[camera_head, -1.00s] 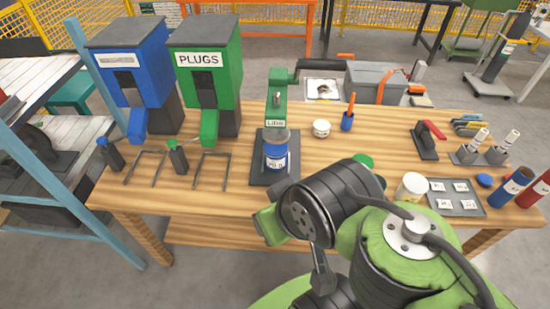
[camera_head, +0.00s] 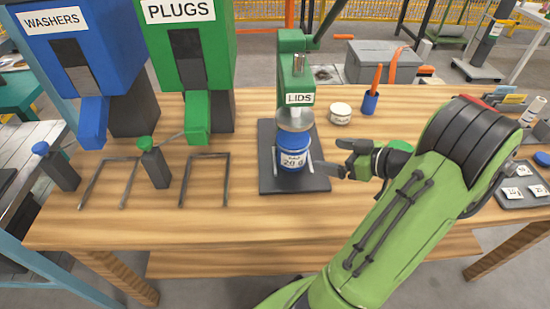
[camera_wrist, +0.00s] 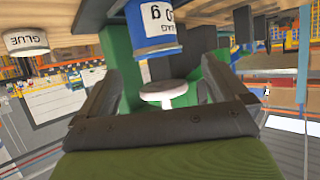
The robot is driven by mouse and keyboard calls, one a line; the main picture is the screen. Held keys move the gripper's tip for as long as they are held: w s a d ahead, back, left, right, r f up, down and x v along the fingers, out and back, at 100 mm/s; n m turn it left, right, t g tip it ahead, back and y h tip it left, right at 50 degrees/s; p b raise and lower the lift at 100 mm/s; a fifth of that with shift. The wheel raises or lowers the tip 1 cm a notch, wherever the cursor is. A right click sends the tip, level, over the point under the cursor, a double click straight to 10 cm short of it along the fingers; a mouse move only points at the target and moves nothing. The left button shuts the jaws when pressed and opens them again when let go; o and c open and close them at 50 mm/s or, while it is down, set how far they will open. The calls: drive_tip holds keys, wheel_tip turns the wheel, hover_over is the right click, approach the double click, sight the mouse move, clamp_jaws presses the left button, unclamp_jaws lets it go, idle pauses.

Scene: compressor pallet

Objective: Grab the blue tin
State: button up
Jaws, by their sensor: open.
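The blue tin (camera_head: 293,150) stands upright on the dark base plate (camera_head: 315,182) of the green LIDS press (camera_head: 291,75), under its head. In the wrist view, which is upside down, the tin (camera_wrist: 150,30) shows at top centre, ahead of and between the spread fingers (camera_wrist: 158,80). I see no clear contact with the tin.
A small white tub (camera_head: 341,115) and a blue cup (camera_head: 370,103) stand behind my gripper. Green PLUGS (camera_head: 190,60) and blue WASHERS (camera_head: 80,60) dispensers stand left. Wire frames (camera_head: 205,180) lie before them. Bare wood lies at the front.

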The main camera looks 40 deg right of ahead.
sight(305, 149)
drive_tip(key=shift+t, duration=0.3)
drive_tip(key=x, duration=0.5)
drive_tip(key=b+x, duration=0.1)
drive_tip(key=x, duration=0.2)
drive_tip(key=shift+w+d+f, duration=0.25)
drive_tip(key=shift+d+f, duration=0.05)
drive_tip(key=shift+f, duration=0.15)
drive_tip(key=b+x, duration=0.1)
drive_tip(key=x, duration=0.5)
drive_tip(key=shift+w+d, duration=0.15)
drive_tip(key=shift+d, duration=0.05)
drive_tip(key=shift+c, duration=0.3)
drive_tip(key=shift+r, duration=0.1)
drive_tip(key=c, duration=0.8)
